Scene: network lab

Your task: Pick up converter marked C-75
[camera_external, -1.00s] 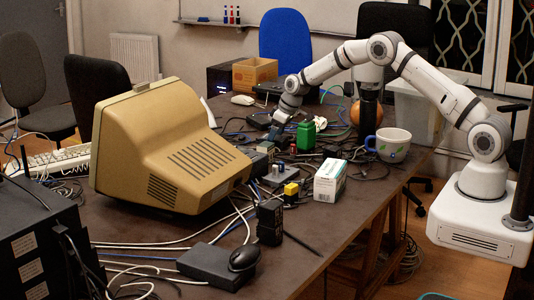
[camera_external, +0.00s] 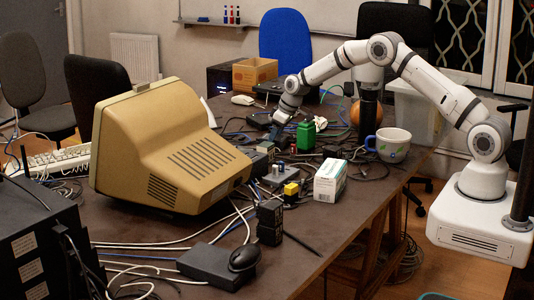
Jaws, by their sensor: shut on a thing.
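A dark box (camera_external: 258,121) lies just left of the gripper. No C-75 mark is readable on any device, so I cannot tell by its label which one is the converter.
The beige monitor (camera_external: 165,150) stands to the left. The white box (camera_external: 330,180), yellow-topped block (camera_external: 291,189) and mug (camera_external: 390,144) stand in front and right of the gripper. An orange ball (camera_external: 355,113) is behind the mug. Loose cables crowd the desk (camera_external: 340,240).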

